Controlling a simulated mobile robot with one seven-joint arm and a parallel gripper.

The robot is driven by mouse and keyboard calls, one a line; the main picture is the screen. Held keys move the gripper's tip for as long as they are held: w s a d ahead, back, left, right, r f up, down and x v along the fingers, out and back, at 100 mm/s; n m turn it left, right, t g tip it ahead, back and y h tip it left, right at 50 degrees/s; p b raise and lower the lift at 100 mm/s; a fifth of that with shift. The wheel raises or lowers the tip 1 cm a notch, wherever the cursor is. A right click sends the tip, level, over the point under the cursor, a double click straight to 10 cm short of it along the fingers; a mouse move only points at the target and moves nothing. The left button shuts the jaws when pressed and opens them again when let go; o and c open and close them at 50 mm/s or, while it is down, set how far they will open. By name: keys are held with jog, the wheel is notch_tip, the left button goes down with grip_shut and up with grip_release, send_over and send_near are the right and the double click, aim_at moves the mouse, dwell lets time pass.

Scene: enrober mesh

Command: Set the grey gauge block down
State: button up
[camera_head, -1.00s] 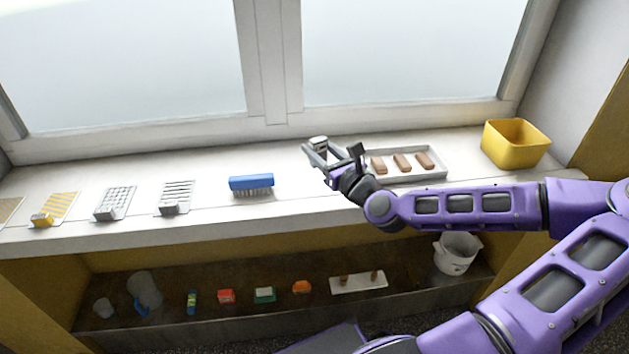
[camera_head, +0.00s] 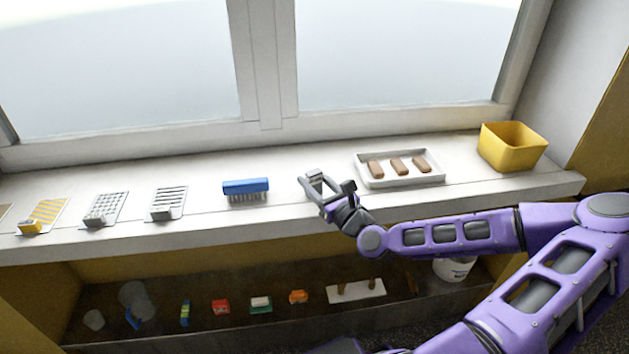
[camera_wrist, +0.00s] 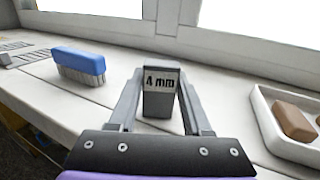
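The grey gauge block (camera_wrist: 160,100), marked "4 mm" on a pale label, stands upright between the fingertips of my gripper (camera_wrist: 160,85) in the wrist view. The fingers lie along its two sides and look shut on it. In the head view my gripper (camera_head: 318,184) is low over the white sill (camera_head: 280,207), between the blue brush and the white tray, and the block is small and partly hidden by the fingers. I cannot tell whether its underside touches the sill.
The blue brush (camera_head: 246,188) lies to the left, with several mesh cards and small blocks beyond it. The white tray (camera_head: 372,185) with brown bars is close on the right, then a yellow bin (camera_head: 510,150). Small items stand on the shelf (camera_head: 210,330) below.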

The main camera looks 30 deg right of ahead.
jog(key=o, duration=0.4)
jog(key=shift+r, duration=0.3)
jog(key=shift+s+d+f+p, duration=0.1)
jog(key=shift+s+d+p, duration=0.15)
jog(key=shift+s+p, duration=1.25)
jog(key=shift+s+d+r+p, duration=0.15)
jog(key=shift+s+p, duration=0.35)
jog(key=shift+s, duration=1.95)
jog(key=shift+s+d+f+p, duration=0.25)
jog(key=shift+s+p, duration=0.75)
jog(key=shift+s, duration=1)
